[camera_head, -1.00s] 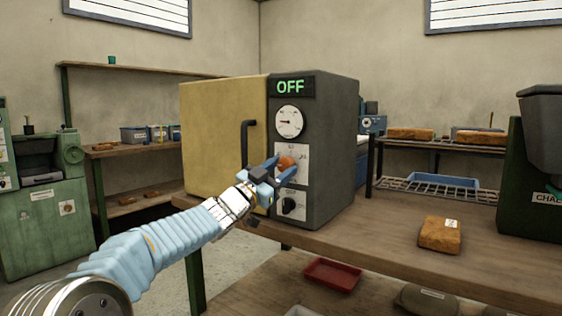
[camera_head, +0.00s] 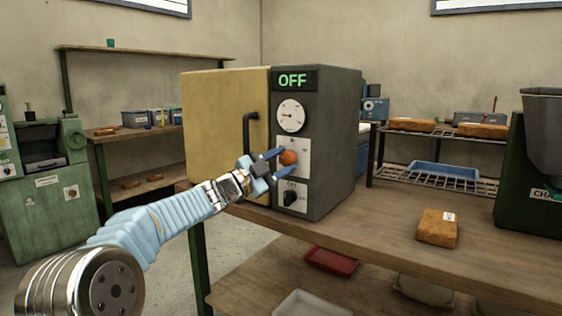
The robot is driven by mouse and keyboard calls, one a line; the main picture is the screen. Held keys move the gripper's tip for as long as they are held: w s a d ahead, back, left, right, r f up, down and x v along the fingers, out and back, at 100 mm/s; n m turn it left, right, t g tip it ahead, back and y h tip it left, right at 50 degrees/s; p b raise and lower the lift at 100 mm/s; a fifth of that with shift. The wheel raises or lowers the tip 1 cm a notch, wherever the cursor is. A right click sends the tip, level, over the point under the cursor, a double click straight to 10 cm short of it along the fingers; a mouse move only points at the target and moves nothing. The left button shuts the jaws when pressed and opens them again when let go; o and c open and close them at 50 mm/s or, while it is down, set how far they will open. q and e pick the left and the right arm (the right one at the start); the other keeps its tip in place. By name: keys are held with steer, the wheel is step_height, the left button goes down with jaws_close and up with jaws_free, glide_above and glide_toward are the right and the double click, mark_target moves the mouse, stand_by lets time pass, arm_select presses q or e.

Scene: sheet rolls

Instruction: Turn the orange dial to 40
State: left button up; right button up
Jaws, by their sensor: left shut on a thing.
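The orange dial (camera_head: 288,158) sits on a white plate on the dark front panel of the oven-like box (camera_head: 334,150). My left gripper (camera_head: 282,162) is at the dial, with its blue fingers above and below it, shut on it. The scale marks on the plate are too small and partly covered, so I cannot read the setting. Above the dial are a round gauge (camera_head: 291,116) and a display (camera_head: 293,80) reading OFF in green. Below is a black knob (camera_head: 290,198) on a white plate. My right gripper is not in view.
The box has a yellow door (camera_head: 222,130) with a black handle (camera_head: 247,135) left of the panel. It stands on a wooden bench (camera_head: 380,235). A wrapped brown block (camera_head: 438,228) lies on the bench to the right. A green machine (camera_head: 530,170) stands at the far right.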

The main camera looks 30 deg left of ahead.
arm_select(q)
steer(key=shift+f, duration=0.1)
steer(key=o, duration=1.1)
steer(key=shift+c, duration=0.2)
steer(key=b+v, duration=0.2)
steer(key=v, duration=1.1)
steer(key=shift+s+a, duration=0.15)
steer(key=shift+s, duration=0.2)
